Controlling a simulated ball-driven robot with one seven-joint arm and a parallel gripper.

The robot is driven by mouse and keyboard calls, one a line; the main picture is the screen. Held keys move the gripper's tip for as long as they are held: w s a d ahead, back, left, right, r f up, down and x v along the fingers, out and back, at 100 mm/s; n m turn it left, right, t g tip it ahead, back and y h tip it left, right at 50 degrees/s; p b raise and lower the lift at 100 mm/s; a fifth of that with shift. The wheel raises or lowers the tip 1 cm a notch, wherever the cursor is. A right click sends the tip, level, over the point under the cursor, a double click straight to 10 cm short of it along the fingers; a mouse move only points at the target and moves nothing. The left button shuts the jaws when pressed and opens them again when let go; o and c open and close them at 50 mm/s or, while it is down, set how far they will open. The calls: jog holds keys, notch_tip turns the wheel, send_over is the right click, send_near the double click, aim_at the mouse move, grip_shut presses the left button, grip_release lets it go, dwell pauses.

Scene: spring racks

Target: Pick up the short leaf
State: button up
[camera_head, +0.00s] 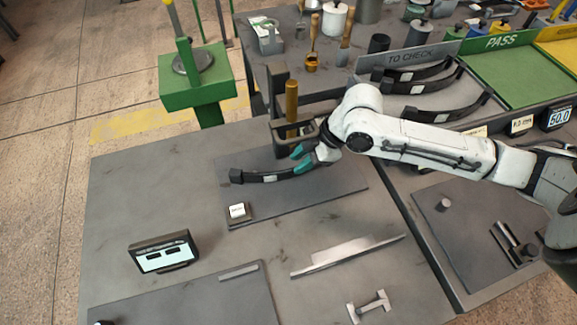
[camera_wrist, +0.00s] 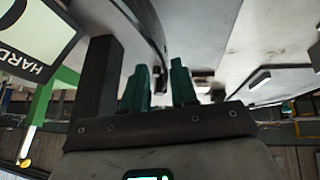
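A dark, curved leaf (camera_head: 265,177) with a block at its left end and a pale label lies over the grey mat on the near table. I take it to be the short leaf. My gripper (camera_head: 303,160), with teal fingers, is at its right part and hides some of it. In the wrist view, my gripper's two fingers (camera_wrist: 161,88) stand apart, and a dark curved strip (camera_wrist: 150,25) runs down toward the gap between them. I cannot tell whether the fingers touch it.
A dark post with a brass-coloured cylinder (camera_head: 292,105) stands just behind my gripper. More dark leaves (camera_head: 430,75) lie in the "TO CHECK" tray at the right. A small labelled block (camera_head: 238,212), a display box (camera_head: 163,252) and a metal strip (camera_head: 345,255) are on the near table.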

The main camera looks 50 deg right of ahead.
aim_at(290, 169)
jog(key=shift+p+x, duration=0.5)
jog(key=shift+x, duration=2.15)
jog(key=shift+s, duration=0.15)
jog(key=shift+c, duration=0.2)
grip_shut()
